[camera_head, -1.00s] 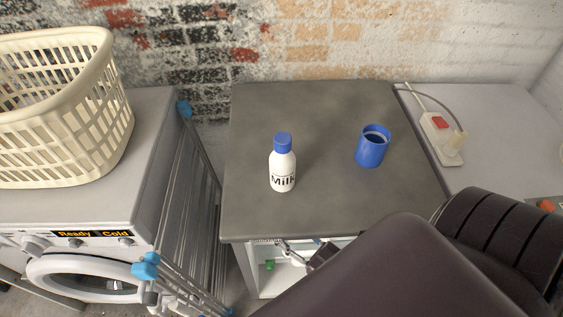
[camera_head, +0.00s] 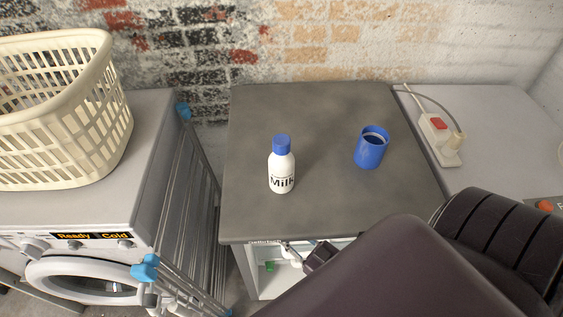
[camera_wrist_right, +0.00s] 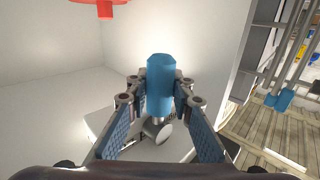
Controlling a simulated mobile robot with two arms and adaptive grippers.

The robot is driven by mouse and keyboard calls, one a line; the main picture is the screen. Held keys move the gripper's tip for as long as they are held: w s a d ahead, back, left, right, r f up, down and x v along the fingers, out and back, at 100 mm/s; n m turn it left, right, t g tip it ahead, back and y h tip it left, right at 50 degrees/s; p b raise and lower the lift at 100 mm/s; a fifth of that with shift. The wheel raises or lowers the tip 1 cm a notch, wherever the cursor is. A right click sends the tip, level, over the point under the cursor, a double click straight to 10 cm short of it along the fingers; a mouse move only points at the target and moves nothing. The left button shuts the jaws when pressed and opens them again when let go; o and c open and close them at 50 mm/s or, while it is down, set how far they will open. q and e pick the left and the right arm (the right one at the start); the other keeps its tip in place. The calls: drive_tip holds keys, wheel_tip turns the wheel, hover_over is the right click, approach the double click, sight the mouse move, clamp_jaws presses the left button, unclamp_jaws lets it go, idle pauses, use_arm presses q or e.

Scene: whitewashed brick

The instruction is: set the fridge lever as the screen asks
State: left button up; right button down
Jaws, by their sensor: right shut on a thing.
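The small fridge (camera_head: 252,268) stands open under the grey worktop; its white inside fills much of the right wrist view. A blue cylindrical lever grip (camera_wrist_right: 160,84) with a round metallic part (camera_wrist_right: 157,130) below it shows there. My right gripper (camera_wrist_right: 160,92) is shut on this grip, with a finger on each side. In the head view my right gripper (camera_head: 318,257) is at the fridge's front, mostly hidden by my own arm. The washing machine's display (camera_head: 92,235) reads "Ready" and "Cold". My left gripper is not in view.
A milk bottle (camera_head: 282,172) and a blue cup (camera_head: 371,148) stand on the worktop (camera_head: 315,205). A folded drying rack (camera_head: 190,215) is left of the fridge. A red part (camera_wrist_right: 100,6) is at the top of the wrist view. A laundry basket (camera_head: 60,150) sits at left.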

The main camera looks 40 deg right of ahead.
drive_tip(key=d+n+g+p, duration=0.1)
drive_tip(key=p, duration=0.2)
drive_tip(key=s+n+g+h+p, duration=0.1)
drive_tip(key=p, duration=0.3)
drive_tip(key=d+r+n+g+p, duration=0.1)
drive_tip(key=p, duration=0.2)
drive_tip(key=shift+s+d+n+g+h+p, duration=0.3)
drive_tip(key=shift+s+d+g, duration=0.05)
drive_tip(key=shift+s+g, duration=0.05)
drive_tip(key=shift+f, duration=0.1)
drive_tip(key=c, duration=1.7)
unclamp_jaws()
drive_tip(key=shift+o, duration=0.2)
drive_tip(key=v, duration=1.2)
